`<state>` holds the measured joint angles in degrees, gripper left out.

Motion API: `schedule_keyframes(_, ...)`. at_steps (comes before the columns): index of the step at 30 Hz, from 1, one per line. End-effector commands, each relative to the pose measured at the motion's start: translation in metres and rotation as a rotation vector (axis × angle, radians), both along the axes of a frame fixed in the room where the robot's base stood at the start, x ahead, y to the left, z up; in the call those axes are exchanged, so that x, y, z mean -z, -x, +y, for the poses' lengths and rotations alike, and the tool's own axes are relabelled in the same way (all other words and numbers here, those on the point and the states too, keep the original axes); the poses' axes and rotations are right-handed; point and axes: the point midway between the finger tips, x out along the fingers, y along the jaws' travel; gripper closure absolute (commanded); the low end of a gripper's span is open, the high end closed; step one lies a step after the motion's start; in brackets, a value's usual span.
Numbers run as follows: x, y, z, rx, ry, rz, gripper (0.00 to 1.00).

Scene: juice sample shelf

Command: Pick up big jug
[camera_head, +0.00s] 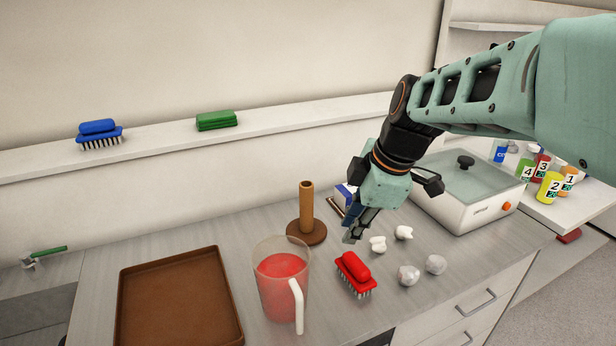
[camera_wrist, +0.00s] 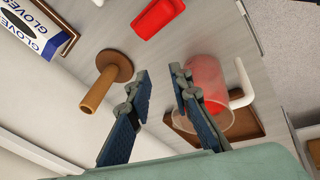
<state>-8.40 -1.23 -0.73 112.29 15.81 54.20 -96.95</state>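The big jug (camera_head: 278,290) is a clear jug with red contents and a white handle (camera_head: 298,306). It stands upright on the grey counter, right of a brown tray. It also shows in the wrist view (camera_wrist: 208,78), right of my fingers, with its handle to the right. My gripper (camera_head: 352,232) is above the counter, to the right of and behind the jug, apart from it. In the wrist view my gripper's two fingers (camera_wrist: 160,85) are spread with nothing between them.
A wooden peg stand (camera_head: 306,215) is behind the jug. A red brush (camera_head: 355,274) lies right of the jug, with several crumpled white pieces (camera_head: 408,275) beyond it. The brown tray (camera_head: 178,300) is at left. A white box device (camera_head: 470,205) and bottles (camera_head: 550,188) are at right.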

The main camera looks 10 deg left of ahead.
Motion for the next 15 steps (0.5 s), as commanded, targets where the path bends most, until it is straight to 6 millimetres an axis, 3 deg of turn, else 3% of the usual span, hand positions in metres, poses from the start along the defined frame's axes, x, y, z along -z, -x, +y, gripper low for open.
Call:
schedule_keyframes(1, 0.017, 0.028, 0.014, -0.070, -0.022, 0.077, 0.81)
schedule_keyframes(3, 0.027, 0.058, 0.030, -0.158, -0.051, 0.157, 0.81)
schedule_keyframes(6, 0.033, 0.087, 0.045, -0.240, -0.084, 0.228, 0.81)
schedule_keyframes(9, 0.039, 0.101, 0.053, -0.279, -0.102, 0.261, 0.81)
schedule_keyframes(15, 0.066, 0.108, 0.067, -0.291, -0.103, 0.267, 0.81)
